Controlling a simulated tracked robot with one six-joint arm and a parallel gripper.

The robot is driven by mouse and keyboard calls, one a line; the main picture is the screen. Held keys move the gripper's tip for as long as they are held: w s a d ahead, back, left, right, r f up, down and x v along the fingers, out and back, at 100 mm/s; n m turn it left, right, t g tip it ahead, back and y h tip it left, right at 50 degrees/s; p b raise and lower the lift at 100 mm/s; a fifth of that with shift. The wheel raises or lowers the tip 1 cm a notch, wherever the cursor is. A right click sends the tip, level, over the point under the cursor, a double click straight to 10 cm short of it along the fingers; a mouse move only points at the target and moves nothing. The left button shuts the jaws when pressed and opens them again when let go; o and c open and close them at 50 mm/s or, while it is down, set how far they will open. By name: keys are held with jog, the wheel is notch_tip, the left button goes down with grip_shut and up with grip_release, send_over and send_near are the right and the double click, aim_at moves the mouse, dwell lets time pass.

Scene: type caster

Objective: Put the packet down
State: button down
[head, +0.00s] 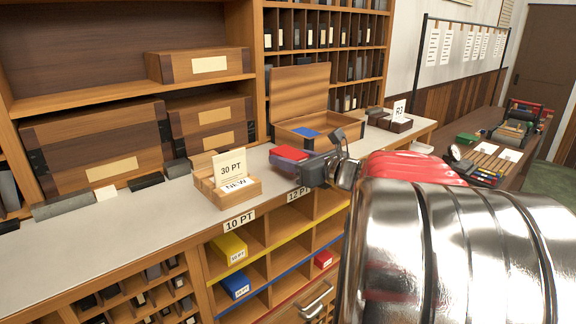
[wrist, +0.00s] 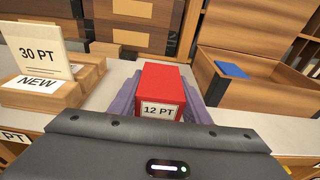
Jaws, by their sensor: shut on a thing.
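A red packet (wrist: 161,86) with a "12 PT" label is between the purple fingers of my gripper (wrist: 158,98) in the wrist view. My gripper is shut on it. In the head view the red packet (head: 289,153) and my gripper (head: 290,161) are at the counter, between the wooden card holder and the open wooden box. I cannot tell whether the packet touches the counter top (head: 150,216).
The wooden holder (head: 240,192) with "30 PT" and "NEW" cards stands left of my gripper. The open box (head: 312,130) with a blue packet (head: 306,132) stands behind right. Below, cubbies (head: 262,240) hold yellow, blue and red packets. Grey blocks line the counter's back.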

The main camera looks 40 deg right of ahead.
jog(key=shift+f, duration=0.9)
jog(key=shift+f, duration=0.15)
jog(key=c, duration=1)
grip_release()
jog(key=shift+s, duration=0.2)
jog(key=s, duration=0.3)
jog(key=s+r, duration=0.1)
jog(key=s, duration=0.3)
jog(key=s+r, duration=0.1)
jog(key=s, duration=0.3)
jog(key=shift+s+d, duration=0.15)
jog(key=shift+s, duration=0.1)
